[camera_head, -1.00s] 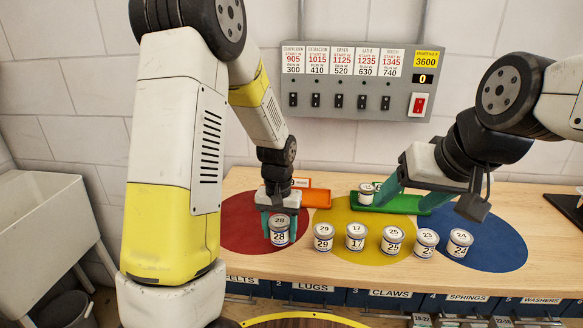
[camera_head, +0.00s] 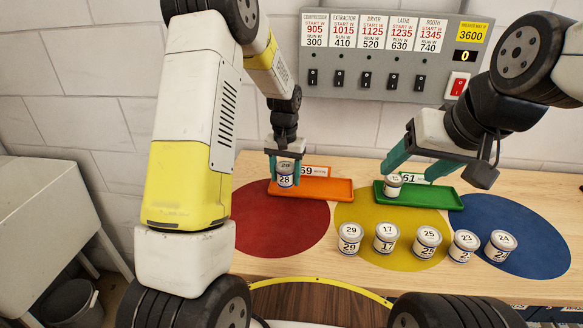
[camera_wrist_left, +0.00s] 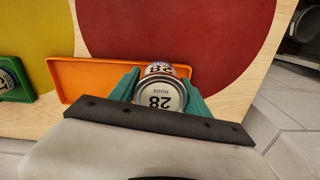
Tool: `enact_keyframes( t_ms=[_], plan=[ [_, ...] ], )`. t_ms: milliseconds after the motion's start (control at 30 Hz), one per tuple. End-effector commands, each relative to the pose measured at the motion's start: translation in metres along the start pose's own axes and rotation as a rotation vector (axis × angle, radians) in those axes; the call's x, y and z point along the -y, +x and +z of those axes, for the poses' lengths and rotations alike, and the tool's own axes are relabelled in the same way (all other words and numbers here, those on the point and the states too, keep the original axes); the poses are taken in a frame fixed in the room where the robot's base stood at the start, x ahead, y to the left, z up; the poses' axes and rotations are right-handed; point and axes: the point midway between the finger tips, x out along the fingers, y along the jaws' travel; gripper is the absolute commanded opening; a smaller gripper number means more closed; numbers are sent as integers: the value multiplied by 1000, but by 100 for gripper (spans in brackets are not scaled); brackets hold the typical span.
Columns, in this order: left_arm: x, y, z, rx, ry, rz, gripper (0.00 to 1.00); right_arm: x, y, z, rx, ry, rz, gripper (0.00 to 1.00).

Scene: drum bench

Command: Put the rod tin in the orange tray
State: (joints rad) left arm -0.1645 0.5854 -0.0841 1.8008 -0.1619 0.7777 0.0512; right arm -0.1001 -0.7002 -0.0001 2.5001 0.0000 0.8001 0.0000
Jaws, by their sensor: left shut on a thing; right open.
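The rod tin (camera_head: 285,181) is a silver-lidded can marked 28. The word RODS shows on it in the left wrist view (camera_wrist_left: 160,98). My left gripper (camera_head: 285,172) is shut around its sides and holds it upright at the left end of the orange tray (camera_head: 325,190). In the left wrist view the tin overlaps the right end of the tray (camera_wrist_left: 90,78). I cannot tell whether its base touches the tray floor. My right gripper (camera_head: 422,160) is open and empty, above and behind the green tray (camera_head: 430,197).
A tin (camera_head: 393,186) stands in the left part of the green tray. Several tins stand in a row at the front, including tin 29 (camera_head: 349,240) and tin 24 (camera_head: 501,246). The red disc (camera_head: 280,225) is bare. A switch panel (camera_head: 390,60) is on the wall behind.

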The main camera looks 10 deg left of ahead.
Motion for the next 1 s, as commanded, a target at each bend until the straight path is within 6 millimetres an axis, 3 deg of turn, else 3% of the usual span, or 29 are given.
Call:
enact_keyframes(
  t_ms=[100,367,567,933,967,1000],
  plan=[
    [9,2,-18,-1,-1,0,6,0,0,0,0,0,0,65],
    [18,5,-34,0,-1,0,6,0,0,0,0,0,0,65],
    [16,36,-32,3,0,0,6,0,0,0,0,0,0,65],
    [16,41,-32,0,0,0,6,0,0,0,0,0,0,65],
    [16,42,-32,0,0,0,57,0,0,0,0,0,0,65],
    [16,41,-32,0,0,0,65,0,0,0,0,0,0,65]
  ],
)
